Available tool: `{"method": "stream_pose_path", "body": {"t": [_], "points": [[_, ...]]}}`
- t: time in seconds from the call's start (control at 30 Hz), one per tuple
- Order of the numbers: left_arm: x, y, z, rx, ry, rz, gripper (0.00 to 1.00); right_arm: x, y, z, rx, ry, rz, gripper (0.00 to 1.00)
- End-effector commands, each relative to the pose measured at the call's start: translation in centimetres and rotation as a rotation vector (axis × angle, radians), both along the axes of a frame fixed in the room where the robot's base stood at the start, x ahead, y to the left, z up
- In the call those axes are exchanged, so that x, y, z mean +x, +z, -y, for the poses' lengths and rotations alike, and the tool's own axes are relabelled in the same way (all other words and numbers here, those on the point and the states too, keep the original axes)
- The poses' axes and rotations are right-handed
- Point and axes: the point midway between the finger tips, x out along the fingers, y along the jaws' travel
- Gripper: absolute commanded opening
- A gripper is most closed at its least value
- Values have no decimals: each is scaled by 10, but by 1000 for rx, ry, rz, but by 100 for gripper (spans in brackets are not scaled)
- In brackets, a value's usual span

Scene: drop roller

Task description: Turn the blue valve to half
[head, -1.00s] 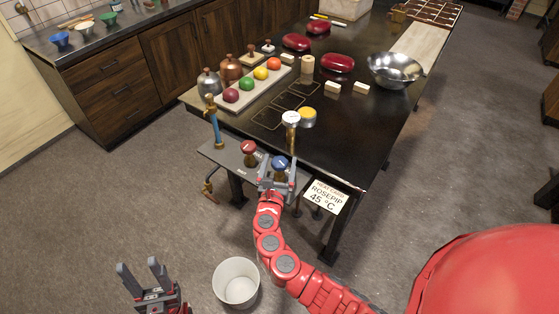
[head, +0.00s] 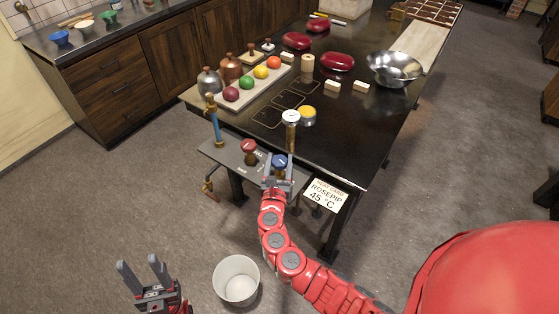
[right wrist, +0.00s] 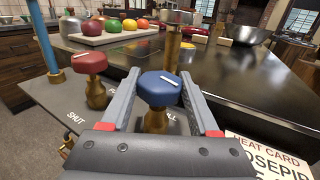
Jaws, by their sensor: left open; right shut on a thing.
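The blue valve (head: 280,159) is a round blue knob with a white mark on a brass stem, on the grey valve panel (head: 222,153) at the table's near edge. In the right wrist view the blue knob (right wrist: 160,89) sits between the two fingers of my right gripper (right wrist: 158,79). My right gripper (head: 279,176) is shut on it from the front. The panel lettering reads SHUT on the left; another word is partly hidden behind the knob and fingers. My left gripper (head: 142,268) is open and empty, low at the left, away from the panel.
A red valve (head: 249,147) stands just left of the blue one. The heat card (head: 325,195) reads ROSEPIP 45 °C. A white bucket (head: 237,281) stands on the floor.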

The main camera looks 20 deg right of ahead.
Motion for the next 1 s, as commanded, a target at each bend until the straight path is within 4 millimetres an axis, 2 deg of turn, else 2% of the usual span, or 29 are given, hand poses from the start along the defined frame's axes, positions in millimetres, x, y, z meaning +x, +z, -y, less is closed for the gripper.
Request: {"method": "stream_pose_path", "body": {"t": [0.07,0.3,0.7,0.73,0.87,0.9,1.0], "points": [[0,9,0,0,0,0,50,-1,4,3,-9,68,0,6],[0,5,0,0,0,0,50,-1,0,2,-7,253,0,6],[0,5,0,0,0,0,50,0,2,0,-2,289,1,6],[0,5,0,0,0,0,50,0,2,0,-2,289,1,65],[0,5,0,0,0,0,50,-1,2,0,-2,289,1,89],[0,5,0,0,0,0,50,-1,1,0,-1,289,0,91],[0,5,0,0,0,0,50,-1,1,0,-1,289,0,91]]}}
